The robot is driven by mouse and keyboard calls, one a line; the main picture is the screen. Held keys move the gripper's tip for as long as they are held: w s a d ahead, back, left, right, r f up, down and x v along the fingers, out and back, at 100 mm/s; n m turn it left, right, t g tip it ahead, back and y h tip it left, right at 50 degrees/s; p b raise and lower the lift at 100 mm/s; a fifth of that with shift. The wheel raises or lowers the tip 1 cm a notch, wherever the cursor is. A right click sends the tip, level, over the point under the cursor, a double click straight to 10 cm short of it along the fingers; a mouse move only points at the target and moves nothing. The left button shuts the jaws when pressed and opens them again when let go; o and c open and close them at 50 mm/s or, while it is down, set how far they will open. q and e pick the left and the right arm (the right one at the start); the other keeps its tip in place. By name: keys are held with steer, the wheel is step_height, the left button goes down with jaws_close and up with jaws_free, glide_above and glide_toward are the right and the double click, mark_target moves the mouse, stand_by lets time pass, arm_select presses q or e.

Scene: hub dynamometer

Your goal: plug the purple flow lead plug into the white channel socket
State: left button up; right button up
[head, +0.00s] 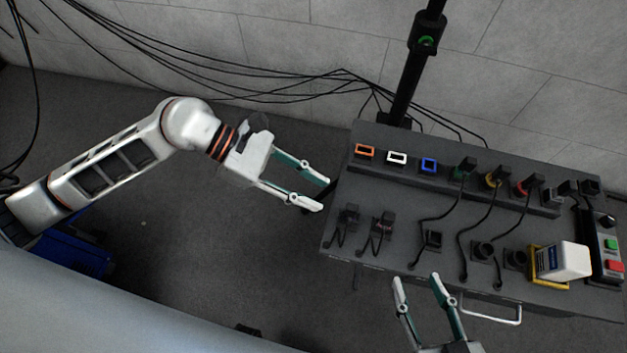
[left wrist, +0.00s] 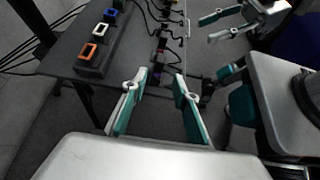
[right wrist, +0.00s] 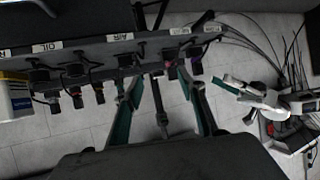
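The white channel socket (head: 397,158) is empty, between the orange and blue ones; it also shows in the left wrist view (left wrist: 99,29). Two dark plugs with short leads, one at the bench's left front (head: 348,216) and one just right of it (head: 382,225), lie uninserted. Purple or pink tints show on plugs in the right wrist view (right wrist: 196,67); I cannot tell surely which is the purple flow lead plug. My left gripper (head: 325,196) is open and empty, left of the bench edge. My right gripper (head: 417,279) is open and empty at the bench's front edge.
Orange (head: 364,151) and blue (head: 428,166) sockets are empty; green, yellow and red ones to the right hold leads. A white bottle (head: 569,261) in a yellow holder and a button box (head: 607,247) stand at the right. A black post (head: 407,90) rises behind the bench.

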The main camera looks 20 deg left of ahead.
arm_select(q)
steer(key=x, duration=0.5)
steer(key=shift+f+b, duration=0.2)
steer(key=shift+b, duration=0.2)
steer(key=shift+x, duration=1.15)
steer(key=shift+d+f, duration=0.25)
steer(key=shift+d, duration=0.35)
arm_select(e)
steer(key=shift+w+a+r, duration=0.15)
steer(key=shift+a+r, duration=0.1)
arm_select(q)
steer(key=shift+c, duration=0.3)
jaws_close()
steer(key=shift+w, duration=0.1)
arm_select(e)
steer(key=shift+r, duration=0.1)
